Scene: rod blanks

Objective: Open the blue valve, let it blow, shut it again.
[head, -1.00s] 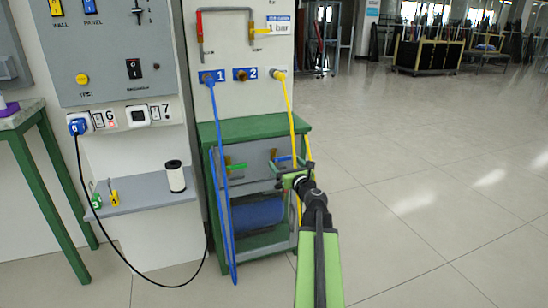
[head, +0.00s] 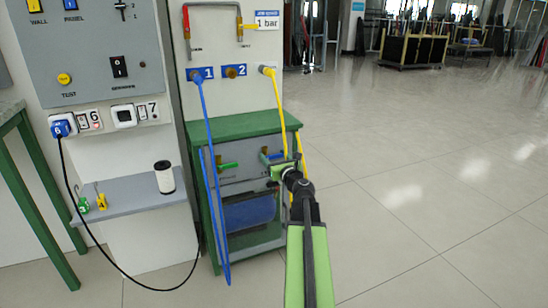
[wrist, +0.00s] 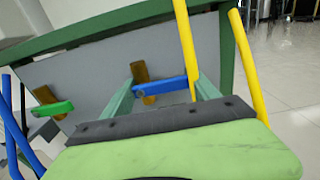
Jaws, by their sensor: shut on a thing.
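The blue valve is a blue lever (wrist: 167,87) on a brass-coloured body (wrist: 142,73), on the grey panel under the green top of the stand. The lever lies nearly level, its free end pointing right. In the head view the blue lever (head: 264,155) is partly hidden by my gripper (head: 284,168). In the wrist view my gripper (wrist: 163,84) has its two green fingers on either side of the lever, one near each end, and is shut on it.
A green lever (wrist: 54,109) sits left of the blue one. A yellow hose (wrist: 187,45) hangs close by the right finger; another yellow hose (wrist: 247,65) is further right. A blue hose (head: 211,150) hangs at left. The floor (head: 420,230) at right is clear.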

